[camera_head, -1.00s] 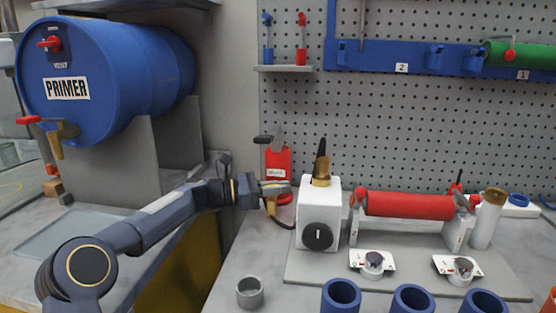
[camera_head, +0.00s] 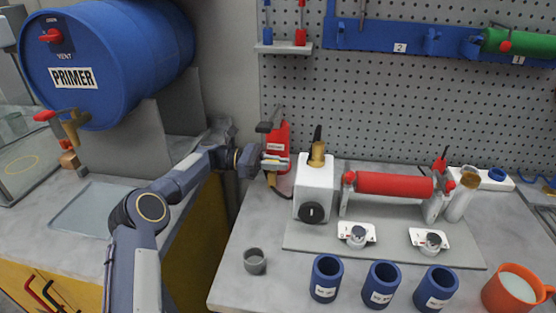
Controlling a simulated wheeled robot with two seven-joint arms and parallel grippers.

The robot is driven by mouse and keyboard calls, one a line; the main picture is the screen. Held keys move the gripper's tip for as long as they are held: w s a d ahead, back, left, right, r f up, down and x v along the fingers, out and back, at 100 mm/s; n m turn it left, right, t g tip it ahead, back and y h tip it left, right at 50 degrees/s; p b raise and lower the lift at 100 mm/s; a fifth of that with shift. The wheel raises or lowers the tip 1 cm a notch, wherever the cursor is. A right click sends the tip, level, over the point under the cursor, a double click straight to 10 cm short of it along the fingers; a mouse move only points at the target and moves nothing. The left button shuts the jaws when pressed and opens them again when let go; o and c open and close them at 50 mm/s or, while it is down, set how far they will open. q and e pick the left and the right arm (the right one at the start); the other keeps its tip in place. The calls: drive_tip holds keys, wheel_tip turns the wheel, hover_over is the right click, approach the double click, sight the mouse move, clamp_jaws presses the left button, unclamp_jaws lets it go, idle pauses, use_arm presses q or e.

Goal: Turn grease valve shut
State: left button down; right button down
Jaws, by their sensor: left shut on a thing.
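A red canister (camera_head: 283,139) with a small label stands against the pegboard, left of the white machine (camera_head: 314,184). My left gripper (camera_head: 277,163) is at its lower front, its fingers closed on the grease valve there. A brass piece (camera_head: 271,179) shows just below the fingers, and a dark hose (camera_head: 284,191) runs from there toward the machine. The fingers hide most of the valve, so its handle angle cannot be read. A brass fitting (camera_head: 317,154) with an upright black lever sits on top of the machine. My right gripper is out of view.
A red roller (camera_head: 394,184) lies right of the machine, with two small dials in front. A blue primer drum (camera_head: 117,62) is at upper left.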

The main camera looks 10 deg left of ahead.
use_arm(q)
drive_tip(key=shift+f, duration=0.1)
drive_tip(key=c, duration=1.5)
unclamp_jaws()
